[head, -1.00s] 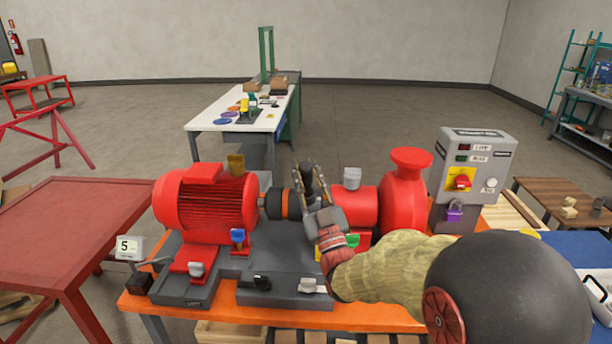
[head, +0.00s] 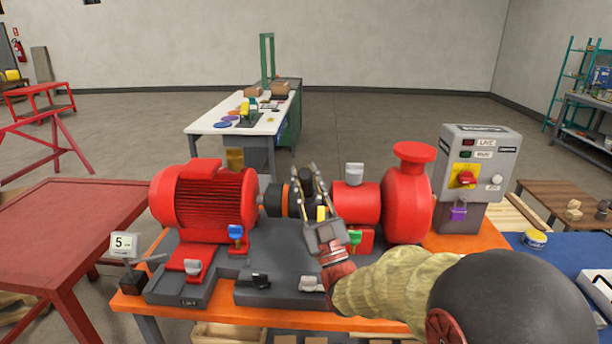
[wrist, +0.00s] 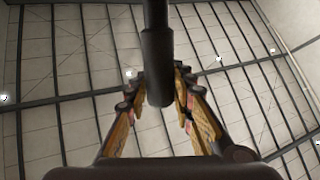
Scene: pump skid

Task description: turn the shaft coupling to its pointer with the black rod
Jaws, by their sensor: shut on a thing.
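The shaft coupling (head: 271,201), black with an orange band, lies between the red motor (head: 203,205) and the red pump (head: 405,203). My gripper (head: 308,178) is at its right end, fingers pointing up, and partly covers it. The gripper is shut on the black rod (wrist: 158,70), which stands between the fingers in the wrist view; its dark end (head: 306,177) shows in the head view. I cannot tell whether the rod sits in the coupling. A small yellow piece (head: 322,213) shows between the fingers; I cannot tell if it is the pointer.
A grey control box (head: 473,185) with a red switch and purple padlock stands right of the pump. Blue (head: 236,233) and green (head: 355,238) handled parts stand in front of the machine. A display reading 5 (head: 124,244) is at the left edge of the orange bench (head: 130,302).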

